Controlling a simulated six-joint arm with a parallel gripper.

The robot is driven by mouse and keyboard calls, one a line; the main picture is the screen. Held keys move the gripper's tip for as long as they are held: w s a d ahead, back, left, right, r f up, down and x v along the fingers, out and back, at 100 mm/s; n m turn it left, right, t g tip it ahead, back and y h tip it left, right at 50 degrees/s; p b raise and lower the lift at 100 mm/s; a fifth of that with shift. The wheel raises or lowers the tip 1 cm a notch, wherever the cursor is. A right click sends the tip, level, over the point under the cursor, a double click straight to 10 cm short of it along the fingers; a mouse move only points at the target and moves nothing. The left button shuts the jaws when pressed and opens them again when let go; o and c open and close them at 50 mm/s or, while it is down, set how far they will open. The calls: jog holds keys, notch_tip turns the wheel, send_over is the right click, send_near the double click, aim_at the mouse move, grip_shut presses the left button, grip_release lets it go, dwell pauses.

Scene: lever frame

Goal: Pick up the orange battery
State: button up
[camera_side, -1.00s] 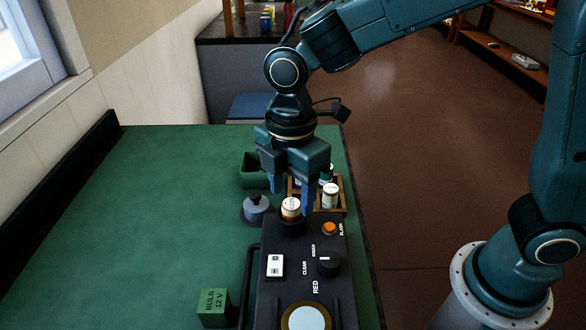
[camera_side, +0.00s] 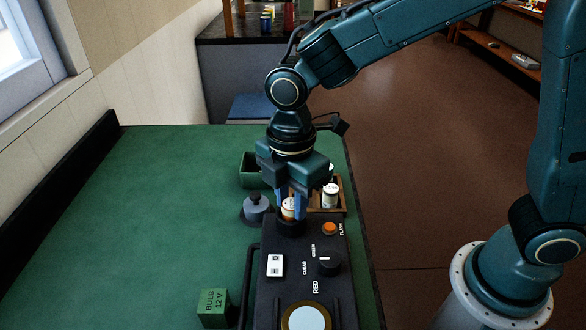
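The orange battery (camera_side: 288,209) is a short cylinder with a pale top and an orange-red band. It stands in the round black socket (camera_side: 291,229) at the far end of the black lamp unit (camera_side: 283,247). My gripper (camera_side: 292,207) points straight down over it. Its blue fingers are drawn in close on both sides of the battery and look shut on it. The battery's lower end is hidden inside the socket, and the fingers cover part of its sides.
A wooden tray (camera_side: 330,210) with other pale-topped batteries (camera_side: 330,194) is just right of the gripper. A grey knobbed piece (camera_side: 255,208) and a green bin (camera_side: 249,172) are left. A green bulb box (camera_side: 213,307) is in front. The green table's left side is clear.

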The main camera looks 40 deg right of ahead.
aim_at(291, 203)
jog(key=shift+c, duration=0.6)
jog(key=shift+r, duration=0.2)
jog(key=shift+r, duration=0.2)
notch_tip(291, 203, up, 19)
jog(key=shift+r, duration=0.15)
dwell(1.0)
jog(key=w+d+f, duration=0.5)
jog(key=w+f, duration=0.3)
jog(key=w, duration=0.1)
jog(key=w+d+f, duration=0.5)
jog(key=w+f, duration=0.4)
jog(key=w, duration=0.1)
jog(key=shift+w+d, duration=0.3)
jog(key=shift+f, duration=0.25)
